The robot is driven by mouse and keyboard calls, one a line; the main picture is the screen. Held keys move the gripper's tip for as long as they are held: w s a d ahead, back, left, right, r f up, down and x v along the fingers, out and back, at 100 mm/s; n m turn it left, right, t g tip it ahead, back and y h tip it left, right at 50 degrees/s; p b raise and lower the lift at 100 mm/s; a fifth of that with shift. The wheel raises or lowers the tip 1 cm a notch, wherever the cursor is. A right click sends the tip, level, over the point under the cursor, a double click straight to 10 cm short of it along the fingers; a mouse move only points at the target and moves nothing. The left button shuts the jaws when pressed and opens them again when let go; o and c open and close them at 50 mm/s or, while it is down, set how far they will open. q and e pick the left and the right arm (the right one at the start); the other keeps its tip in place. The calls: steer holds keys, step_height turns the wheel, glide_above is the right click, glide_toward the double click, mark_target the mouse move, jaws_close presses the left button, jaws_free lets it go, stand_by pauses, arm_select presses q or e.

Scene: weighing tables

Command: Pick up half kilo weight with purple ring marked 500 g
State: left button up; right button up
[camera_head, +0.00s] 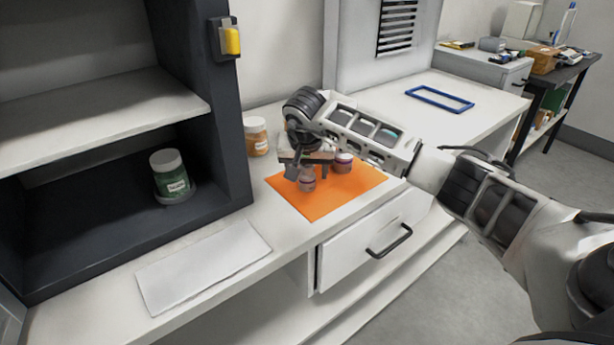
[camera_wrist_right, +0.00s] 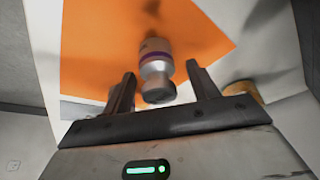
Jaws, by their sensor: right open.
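A small silver-grey weight with a purple ring (camera_wrist_right: 155,50) stands on the orange mat (camera_wrist_right: 85,60), its knob toward the wrist camera. Its mark is not readable. My right gripper (camera_wrist_right: 160,76) is open, with one finger on each side of the knob end; I cannot tell whether either touches it. In the head view, my right gripper (camera_head: 307,171) points down over the orange mat (camera_head: 335,198), at a weight (camera_head: 307,184) partly hidden by its fingers. A second weight with a reddish band (camera_head: 343,163) stands just to the right. My left gripper is not in view.
An orange-labelled jar (camera_head: 256,137) stands behind the mat, near the dark shelf unit (camera_head: 215,130). A green jar (camera_head: 172,177) is inside the shelf. A white sheet (camera_head: 203,266) lies at the front left. A blue frame (camera_head: 440,98) lies at the far right of the table.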

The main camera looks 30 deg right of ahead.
steer(key=c, duration=1.2)
steer(key=shift+r, duration=0.1)
jaws_close()
